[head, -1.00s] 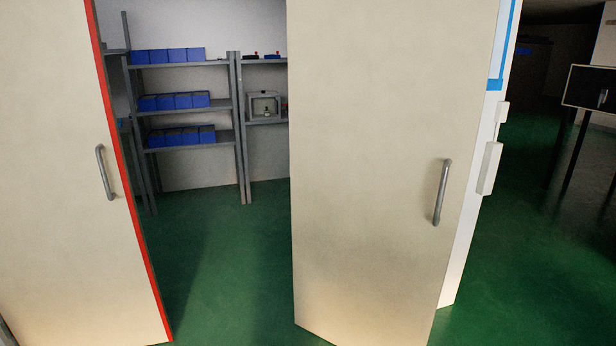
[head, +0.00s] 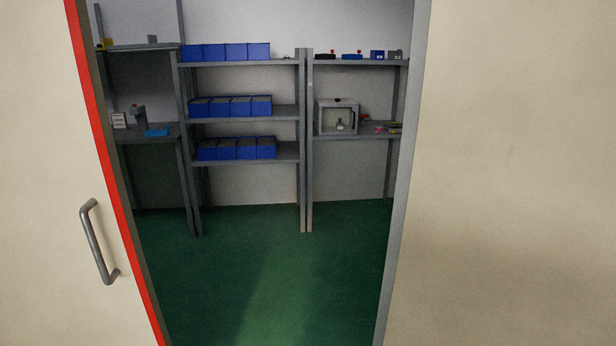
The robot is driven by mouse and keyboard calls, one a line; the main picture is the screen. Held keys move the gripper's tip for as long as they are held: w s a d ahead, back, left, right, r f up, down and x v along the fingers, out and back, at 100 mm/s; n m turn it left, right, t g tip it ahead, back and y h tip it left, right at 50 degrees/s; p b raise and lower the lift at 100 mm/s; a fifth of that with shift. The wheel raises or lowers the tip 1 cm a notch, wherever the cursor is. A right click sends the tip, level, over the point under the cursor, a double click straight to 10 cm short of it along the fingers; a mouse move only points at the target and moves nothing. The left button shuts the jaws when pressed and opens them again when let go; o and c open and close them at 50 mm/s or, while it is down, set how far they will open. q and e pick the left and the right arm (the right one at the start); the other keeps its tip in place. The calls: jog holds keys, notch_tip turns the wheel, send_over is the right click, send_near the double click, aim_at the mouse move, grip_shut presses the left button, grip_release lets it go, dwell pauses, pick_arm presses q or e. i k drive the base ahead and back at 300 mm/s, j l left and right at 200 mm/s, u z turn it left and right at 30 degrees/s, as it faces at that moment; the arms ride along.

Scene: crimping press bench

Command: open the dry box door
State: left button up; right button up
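A small box with a pale frame and a clear front, which looks like the dry box (head: 322,118), stands on the middle shelf of the right rack, beyond the doorway. Its front looks shut, but it is too small to be sure. A small object shows inside it. Neither of my grippers is in view.
A cream door panel with a red edge and a grey handle (head: 96,243) stands at the left. Another cream panel (head: 510,170) fills the right. Green floor (head: 270,270) lies clear between them. A rack with blue bins (head: 232,106) and a bench (head: 150,130) stand behind.

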aim_at(355, 107)
jog(key=i, duration=2.5)
